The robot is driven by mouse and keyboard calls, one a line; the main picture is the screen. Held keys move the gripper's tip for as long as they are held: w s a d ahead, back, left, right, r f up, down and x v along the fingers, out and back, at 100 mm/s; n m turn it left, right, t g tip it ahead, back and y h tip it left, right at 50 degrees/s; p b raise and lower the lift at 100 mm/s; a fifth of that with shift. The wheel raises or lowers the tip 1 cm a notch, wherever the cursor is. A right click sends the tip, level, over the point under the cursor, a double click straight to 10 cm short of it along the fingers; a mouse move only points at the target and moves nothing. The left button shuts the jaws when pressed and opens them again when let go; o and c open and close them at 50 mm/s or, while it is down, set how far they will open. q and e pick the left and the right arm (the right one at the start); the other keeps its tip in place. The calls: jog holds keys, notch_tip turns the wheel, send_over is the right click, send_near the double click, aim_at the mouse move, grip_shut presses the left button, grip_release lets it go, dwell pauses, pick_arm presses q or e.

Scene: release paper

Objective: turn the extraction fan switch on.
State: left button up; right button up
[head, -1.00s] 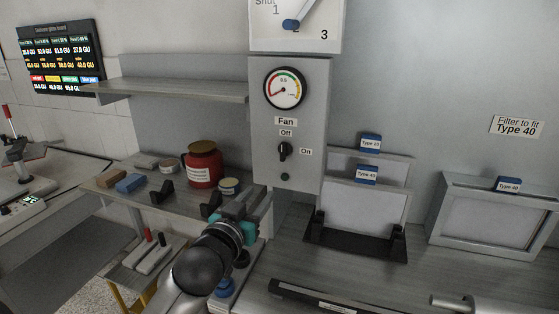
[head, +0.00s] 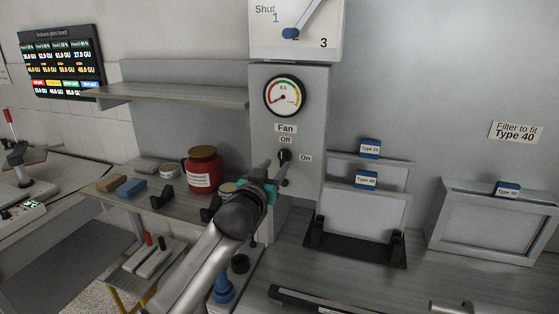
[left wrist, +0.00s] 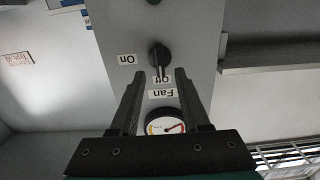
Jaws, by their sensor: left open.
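The fan switch (head: 285,155) is a black rotary knob on a grey wall panel (head: 310,125), under the Fan and Off labels, with On at its right. In the left wrist view, upside down, the knob (left wrist: 159,55) points to Off. My left gripper (head: 277,171) is open at the panel, just below the knob in the head view. My right gripper is not in view.
A round gauge (head: 284,96) sits above the switch, its needle low at the left. A red jar (head: 204,172) stands on the shelf to the left. Filter panels in a black stand (head: 355,247) are to the right. A blue-based item (head: 222,286) stands below my arm.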

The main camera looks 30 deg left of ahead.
aim_at(282, 158)
pick_arm(q)
jog(key=shift+x, duration=1.9)
grip_shut()
